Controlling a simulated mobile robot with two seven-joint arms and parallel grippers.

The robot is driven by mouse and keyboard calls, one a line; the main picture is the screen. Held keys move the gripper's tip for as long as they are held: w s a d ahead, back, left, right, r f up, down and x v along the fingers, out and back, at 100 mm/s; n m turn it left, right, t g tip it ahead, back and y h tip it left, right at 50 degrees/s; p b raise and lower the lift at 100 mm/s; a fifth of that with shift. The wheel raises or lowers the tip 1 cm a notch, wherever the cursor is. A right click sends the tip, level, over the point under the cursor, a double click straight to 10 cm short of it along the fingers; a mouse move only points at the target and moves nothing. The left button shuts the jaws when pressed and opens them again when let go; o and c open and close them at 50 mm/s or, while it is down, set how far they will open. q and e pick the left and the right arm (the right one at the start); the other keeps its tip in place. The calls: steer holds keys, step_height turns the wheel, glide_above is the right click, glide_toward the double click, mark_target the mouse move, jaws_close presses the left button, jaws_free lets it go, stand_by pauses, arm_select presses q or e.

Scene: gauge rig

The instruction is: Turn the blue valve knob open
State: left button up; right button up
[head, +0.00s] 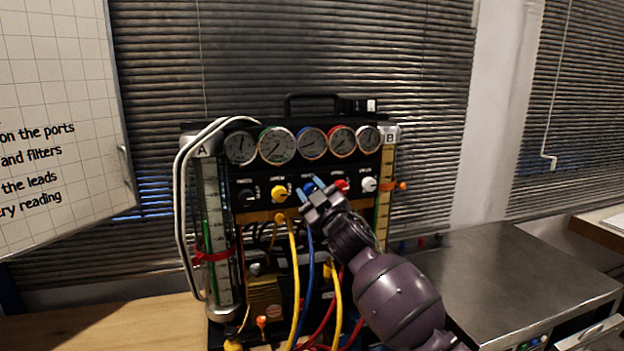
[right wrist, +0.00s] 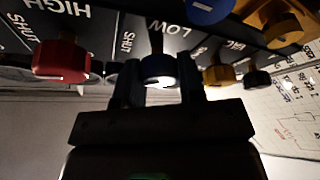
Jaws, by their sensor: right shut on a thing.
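The blue valve knob (right wrist: 158,70) sits on the dark panel between the red and yellow knobs. In the right wrist view it is between my two fingers, close to both. In the head view a little of the blue knob (head: 309,187) shows, mostly hidden behind my right gripper (head: 313,191). My right gripper (right wrist: 159,88) is shut on the knob, its arm coming up from the lower right. The knob's pointer is hard to read. My left gripper is not in view.
Neighbouring knobs are close by: yellow (head: 279,192), red (head: 342,186) and white (head: 369,184). Several round gauges (head: 277,145) line the panel above. Yellow hoses (head: 294,270) and a blue hose (head: 311,265) hang below. A metal-topped unit (head: 510,275) stands at right.

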steer(key=n+g+p, duration=0.1)
steer(key=n, duration=0.1)
steer(key=shift+r+n+y+p, duration=0.15)
steer(key=shift+n+y+p, duration=0.15)
steer(key=shift+p, duration=0.1)
steer(key=shift+n+p, duration=0.4)
steer(key=shift+n, duration=0.2)
steer(key=shift+n+g+y+p, duration=0.3)
steer(key=shift+n+g+p, duration=0.25)
steer(key=shift+n, duration=0.55)
steer(key=shift+n+g, duration=0.55)
steer(key=shift+n, duration=0.45)
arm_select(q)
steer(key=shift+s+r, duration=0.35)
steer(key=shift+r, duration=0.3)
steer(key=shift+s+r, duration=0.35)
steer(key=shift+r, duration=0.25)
arm_select(e)
steer(key=shift+f+n+g, duration=0.25)
steer(key=shift+n+g, duration=0.35)
steer(key=shift+n, duration=1.1)
steer(key=o, duration=0.9)
